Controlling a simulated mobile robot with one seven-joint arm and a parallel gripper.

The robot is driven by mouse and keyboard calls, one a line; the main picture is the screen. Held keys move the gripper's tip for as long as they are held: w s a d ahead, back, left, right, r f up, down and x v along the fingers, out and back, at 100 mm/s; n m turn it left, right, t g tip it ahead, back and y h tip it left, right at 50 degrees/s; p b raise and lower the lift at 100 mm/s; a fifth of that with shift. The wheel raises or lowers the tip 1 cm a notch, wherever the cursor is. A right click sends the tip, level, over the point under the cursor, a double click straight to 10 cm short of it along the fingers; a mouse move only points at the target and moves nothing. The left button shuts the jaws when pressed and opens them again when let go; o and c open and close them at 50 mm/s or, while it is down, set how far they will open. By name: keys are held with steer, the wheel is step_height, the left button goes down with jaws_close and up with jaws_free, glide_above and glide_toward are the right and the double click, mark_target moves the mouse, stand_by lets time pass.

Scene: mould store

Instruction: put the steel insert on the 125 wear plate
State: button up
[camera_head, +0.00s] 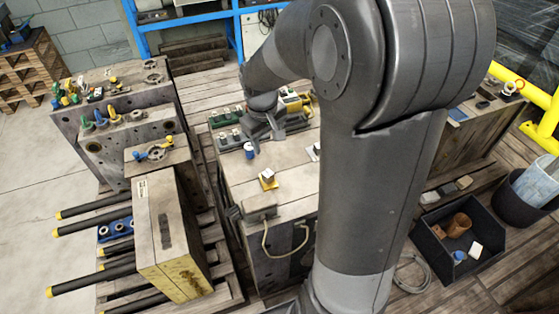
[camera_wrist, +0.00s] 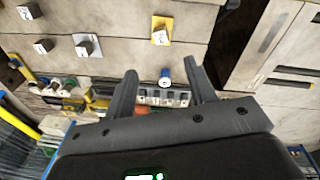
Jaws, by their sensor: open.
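My gripper (camera_wrist: 161,67) is open in the wrist view, with nothing held between its fingers. It hangs over the far part of the bench in the head view. A small blue cylinder with a pale top (camera_wrist: 165,77) shows between the fingertips in the wrist view and stands on the bench in the head view (camera_head: 250,151). A small block with a pale label sits on a yellow plate (camera_wrist: 153,40), also in the head view (camera_head: 264,186). Another labelled block sits on a grey plate (camera_wrist: 94,40). I cannot read 125 anywhere, nor tell which piece is the steel insert.
A green rack (camera_head: 231,137) with several pieces stands at the bench's back. A dark bin (camera_head: 432,240) sits at right. Bare bench lies around the yellow plate.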

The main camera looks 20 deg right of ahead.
steer(key=s+a+r+m+t, duration=0.1)
steer(key=s+a+r+t, duration=0.1)
steer(key=s+r, duration=0.4)
steer(key=s+a+r+m+t, duration=0.1)
steer(key=s+r, duration=0.6)
steer(key=s, duration=0.7)
steer(key=shift+a+r+m+t+y, duration=0.15)
steer(key=shift+a+m+t+y, duration=0.25)
steer(key=shift+m+t, duration=0.35)
